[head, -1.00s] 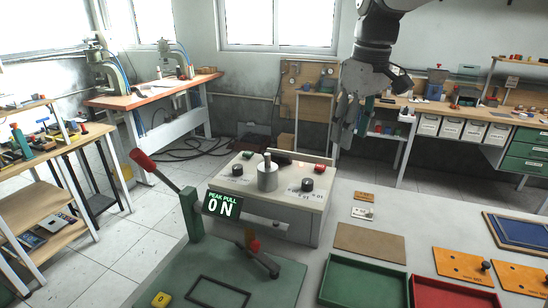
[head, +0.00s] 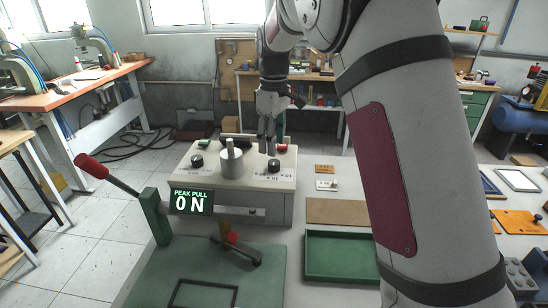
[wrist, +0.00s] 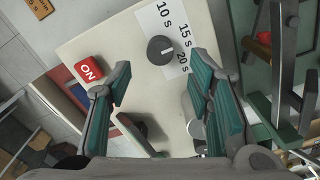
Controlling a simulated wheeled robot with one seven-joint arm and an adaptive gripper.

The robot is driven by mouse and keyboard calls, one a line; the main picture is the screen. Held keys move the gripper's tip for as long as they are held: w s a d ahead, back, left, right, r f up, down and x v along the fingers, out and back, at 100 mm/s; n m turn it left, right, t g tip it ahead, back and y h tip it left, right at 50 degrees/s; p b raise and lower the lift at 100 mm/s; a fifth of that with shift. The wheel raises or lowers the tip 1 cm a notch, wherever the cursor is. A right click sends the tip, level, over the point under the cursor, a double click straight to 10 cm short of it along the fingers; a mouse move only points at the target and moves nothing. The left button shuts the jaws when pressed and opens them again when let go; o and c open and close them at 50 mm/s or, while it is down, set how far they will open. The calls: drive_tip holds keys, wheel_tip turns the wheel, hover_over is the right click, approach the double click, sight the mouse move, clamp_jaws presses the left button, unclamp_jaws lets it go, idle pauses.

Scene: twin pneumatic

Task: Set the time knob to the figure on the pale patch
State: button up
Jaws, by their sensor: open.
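The dark round time knob (wrist: 161,50) sits on the pale panel in the wrist view, beside a white scale (wrist: 165,22) reading 10 s, 15 s and 20 s. A faint light mark shows on the knob; I cannot tell its exact setting. The knob (head: 273,165) also shows in the head view, on the right of the machine (head: 240,205). My gripper (head: 267,148) is above it, pointing down. In the wrist view my gripper (wrist: 165,68) is open and empty, with the knob beyond the gap between its fingertips. A pale patch (head: 327,185) lies on the bench; its figure is too small to read.
A red ON button (wrist: 89,71) is near the knob. A grey metal cylinder (head: 231,162) and a second dark knob (head: 197,161) stand to the left on the machine. A lever press with a red handle (head: 92,166) is in front. A green tray (head: 340,258) lies right.

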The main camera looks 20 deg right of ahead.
sight(274, 162)
wheel_tip(274, 162, down, 6)
drive_tip(key=shift+r+p, duration=0.1)
drive_tip(key=shift+p, duration=0.3)
clamp_jaws()
